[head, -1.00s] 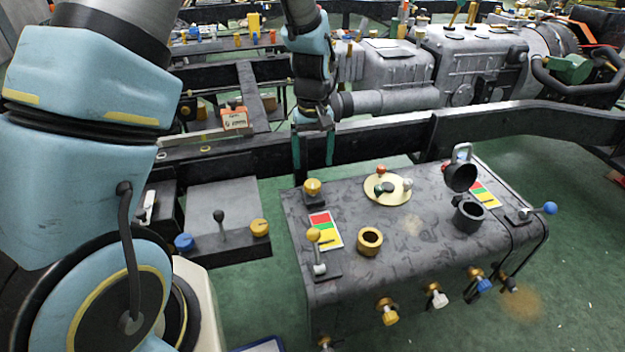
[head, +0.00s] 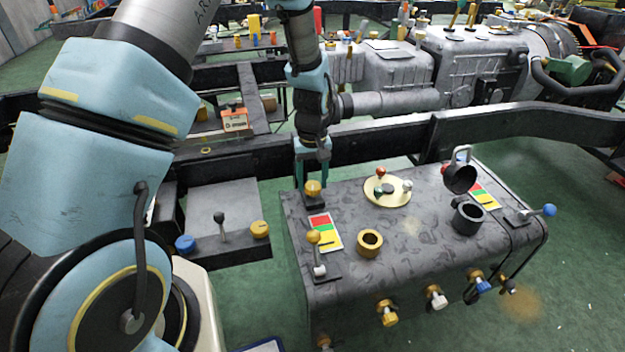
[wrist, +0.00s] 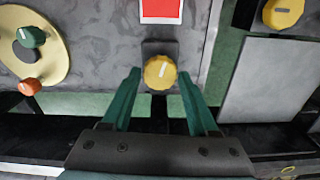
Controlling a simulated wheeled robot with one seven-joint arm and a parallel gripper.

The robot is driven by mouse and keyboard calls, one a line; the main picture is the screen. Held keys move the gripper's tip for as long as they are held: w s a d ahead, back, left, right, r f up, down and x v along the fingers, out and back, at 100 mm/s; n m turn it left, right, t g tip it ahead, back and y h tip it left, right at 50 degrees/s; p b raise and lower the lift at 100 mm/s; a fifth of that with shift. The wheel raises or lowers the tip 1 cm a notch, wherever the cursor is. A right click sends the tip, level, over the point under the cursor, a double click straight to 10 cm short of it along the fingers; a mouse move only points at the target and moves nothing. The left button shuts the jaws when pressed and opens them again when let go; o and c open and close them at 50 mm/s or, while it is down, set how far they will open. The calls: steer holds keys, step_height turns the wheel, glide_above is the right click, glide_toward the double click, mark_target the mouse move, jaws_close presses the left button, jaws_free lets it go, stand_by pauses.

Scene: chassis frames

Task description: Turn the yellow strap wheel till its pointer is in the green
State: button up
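A round yellow wheel (head: 313,188) with a dark base sits on the back left corner of the grey tank (head: 400,240). In the wrist view the yellow wheel (wrist: 160,72) has a short pale mark on its face. My gripper (head: 311,180) points down just behind the wheel in the head view. In the wrist view its two green fingers (wrist: 158,76) are apart, one on each side of the wheel's near edge, with nothing visibly gripped. A red, yellow and green card (head: 325,230) with a dark pointer mark lies in front of the wheel; the pointer's exact band is hard to tell.
A yellow-knobbed lever (head: 314,240) and a brass ring (head: 369,243) stand near the card. A cream disc with small knobs (head: 387,190) is right of the wheel. A side box carries another yellow knob (head: 260,228). A dark frame rail (head: 380,150) runs behind the tank.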

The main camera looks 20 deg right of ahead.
mark_target(313, 184)
jaws_close()
steer(key=shift+m, duration=0.4)
steer(key=m, duration=0.5)
steer(key=shift+m+p, duration=0.35)
steer(key=shift+m, duration=0.05)
steer(key=shift+d, duration=0.1)
stand_by(0.4)
steer(key=shift+o, duration=1.9)
jaws_free()
step_height(313, 184, up, 11)
steer(key=shift+b, duration=0.4)
